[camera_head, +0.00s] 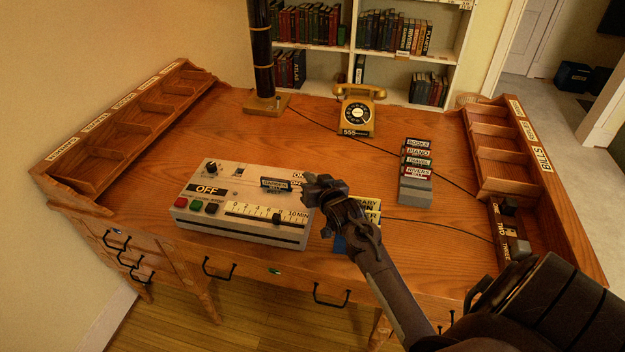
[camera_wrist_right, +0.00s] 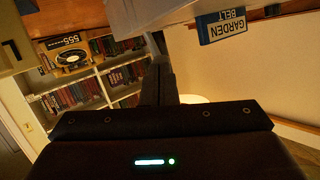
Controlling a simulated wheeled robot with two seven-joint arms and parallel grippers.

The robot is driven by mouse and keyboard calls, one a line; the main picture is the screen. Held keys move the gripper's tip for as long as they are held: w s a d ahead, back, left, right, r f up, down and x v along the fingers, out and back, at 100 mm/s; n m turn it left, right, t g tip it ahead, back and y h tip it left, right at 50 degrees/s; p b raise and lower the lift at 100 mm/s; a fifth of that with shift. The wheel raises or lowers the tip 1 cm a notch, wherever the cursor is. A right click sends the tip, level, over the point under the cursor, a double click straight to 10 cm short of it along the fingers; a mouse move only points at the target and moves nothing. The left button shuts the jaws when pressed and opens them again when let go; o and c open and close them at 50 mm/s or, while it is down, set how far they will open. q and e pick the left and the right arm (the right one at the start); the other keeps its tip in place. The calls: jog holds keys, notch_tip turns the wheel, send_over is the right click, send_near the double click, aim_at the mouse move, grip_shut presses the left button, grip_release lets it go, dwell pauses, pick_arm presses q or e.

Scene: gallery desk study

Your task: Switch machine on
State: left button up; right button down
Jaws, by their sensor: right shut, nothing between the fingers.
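The machine (camera_head: 240,230) is a pale grey box on the desk, left of centre in the head view. My left gripper is not in view.
A gold telephone (camera_head: 358,112) stands behind. A grey box with labelled cards (camera_head: 416,190) stands right of centre. Yellow-labelled items (camera_head: 372,207) lie partly behind my right gripper. Wooden racks line both sides (camera_head: 85,165). A blue GARDEN BELT label (camera_wrist_right: 221,25) shows in the wrist view.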

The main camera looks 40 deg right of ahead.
jog(key=shift+w+d+r+m+g+y+p, duration=0.3)
jog(key=shift+w+d+r+g+y+p, duration=0.25)
jog(key=shift+p, duration=1.25)
jog(key=shift+w+d+r+m+g+y+p, duration=0.15)
jog(key=shift+d+r+m+g+y+p, duration=0.45)
jog(key=shift+p, duration=1.15)
jog(key=shift+w+f+n+h, duration=0.25)
jog(key=shift+w+n+h, duration=0.05)
jog(key=shift+h, duration=0.05)
jog(key=shift+w+d, duration=0.2)
jog(key=shift+p, duration=0.3)
jog(key=shift+r+p, duration=0.8)
jog(key=shift+p, duration=0.05)
